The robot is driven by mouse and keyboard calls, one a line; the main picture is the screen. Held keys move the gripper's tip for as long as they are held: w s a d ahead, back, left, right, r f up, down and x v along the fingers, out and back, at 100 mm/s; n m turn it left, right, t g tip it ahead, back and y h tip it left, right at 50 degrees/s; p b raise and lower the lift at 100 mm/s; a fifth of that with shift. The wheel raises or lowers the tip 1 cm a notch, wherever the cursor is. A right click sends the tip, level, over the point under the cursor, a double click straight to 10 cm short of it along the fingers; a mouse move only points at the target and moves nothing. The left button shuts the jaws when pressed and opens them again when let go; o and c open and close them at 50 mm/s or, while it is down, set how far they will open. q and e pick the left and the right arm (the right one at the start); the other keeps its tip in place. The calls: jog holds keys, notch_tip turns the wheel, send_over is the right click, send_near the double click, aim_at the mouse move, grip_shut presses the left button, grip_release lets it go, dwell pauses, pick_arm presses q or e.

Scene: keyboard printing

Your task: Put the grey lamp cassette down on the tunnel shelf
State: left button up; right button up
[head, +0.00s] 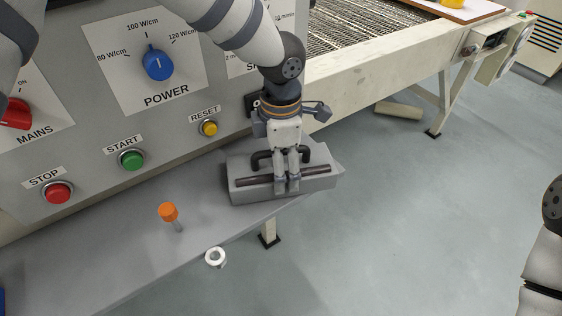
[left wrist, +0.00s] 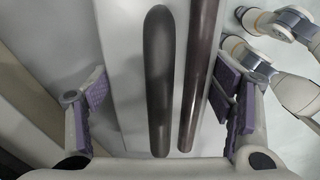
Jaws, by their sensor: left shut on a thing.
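The grey lamp cassette (head: 325,184) is a long block with a dark handle and a dark tube along it. It is at the right end of the grey shelf (head: 110,265) below the control panel. My left gripper (head: 287,188) points down and is shut on the cassette. In the left wrist view, the purple-padded fingers of the left gripper (left wrist: 158,105) straddle the cassette, with its dark handle (left wrist: 158,75) between them. I cannot tell whether the cassette's underside touches the shelf. My right gripper is out of view.
A control panel with knobs and buttons stands behind the shelf; the yellow RESET button (head: 209,128) is near my arm. An orange-capped object (head: 168,212) stands on the shelf. A white ring (head: 215,257) shows by the front edge. Open floor lies right of the cassette.

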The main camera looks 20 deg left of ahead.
pick_arm(q)
jog(key=shift+r, duration=0.1)
jog(key=o, duration=1.7)
jog(key=shift+f, duration=0.2)
notch_tip(320, 180, up, 12)
jog(key=shift+r+p, duration=0.15)
jog(key=shift+p, duration=0.3)
